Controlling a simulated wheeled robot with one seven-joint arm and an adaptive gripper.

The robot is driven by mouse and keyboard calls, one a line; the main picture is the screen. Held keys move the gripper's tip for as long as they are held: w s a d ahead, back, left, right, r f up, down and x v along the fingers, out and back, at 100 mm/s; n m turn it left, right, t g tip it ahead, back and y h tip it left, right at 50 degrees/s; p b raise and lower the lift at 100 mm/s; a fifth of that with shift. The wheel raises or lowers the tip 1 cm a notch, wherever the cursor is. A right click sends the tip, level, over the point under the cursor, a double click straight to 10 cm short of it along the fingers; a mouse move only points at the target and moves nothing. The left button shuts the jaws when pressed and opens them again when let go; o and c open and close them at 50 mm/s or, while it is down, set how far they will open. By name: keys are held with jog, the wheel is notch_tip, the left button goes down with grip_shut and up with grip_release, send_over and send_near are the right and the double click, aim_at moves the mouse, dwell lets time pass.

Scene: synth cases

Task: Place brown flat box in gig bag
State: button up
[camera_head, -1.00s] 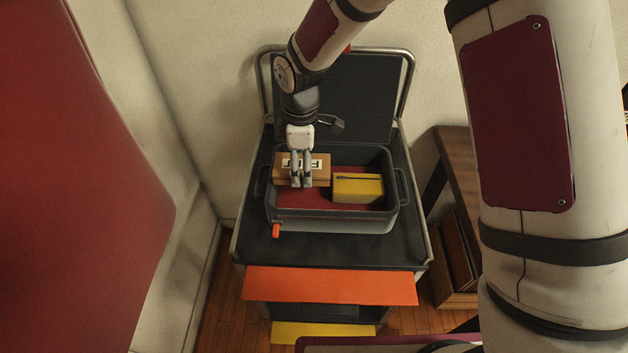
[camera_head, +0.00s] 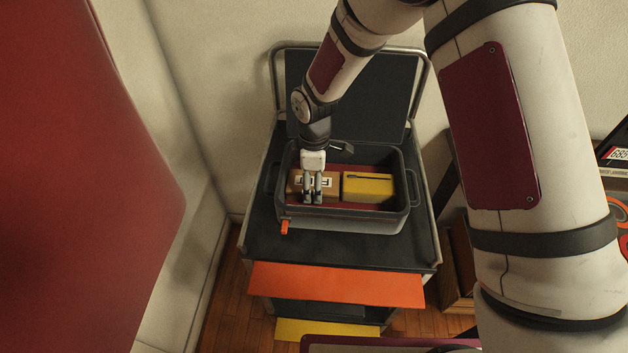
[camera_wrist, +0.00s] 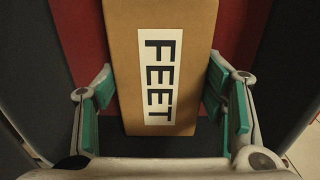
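The brown flat box (camera_head: 296,181) carries a white label reading FEET. It is inside the gig bag, at the left of its red-lined interior. In the wrist view the brown box (camera_wrist: 131,70) lies between my two green-padded fingers. The gig bag (camera_head: 345,220) is a dark grey, open, tub-like holder with side handles, standing on a cart. Whether the box rests fully on the bag's floor is hidden.
A yellow box (camera_head: 368,187) lies in the bag, right beside the brown box. The dark cart (camera_head: 340,250) has bare top around the bag and an upright back panel (camera_head: 345,95). A large red surface (camera_head: 80,180) stands at the left. A wooden shelf (camera_head: 457,265) stands right.

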jog(key=shift+o, duration=1.3)
jog(key=shift+r, duration=0.1)
notch_tip(320, 180, up, 12)
jog(key=shift+r, duration=0.1)
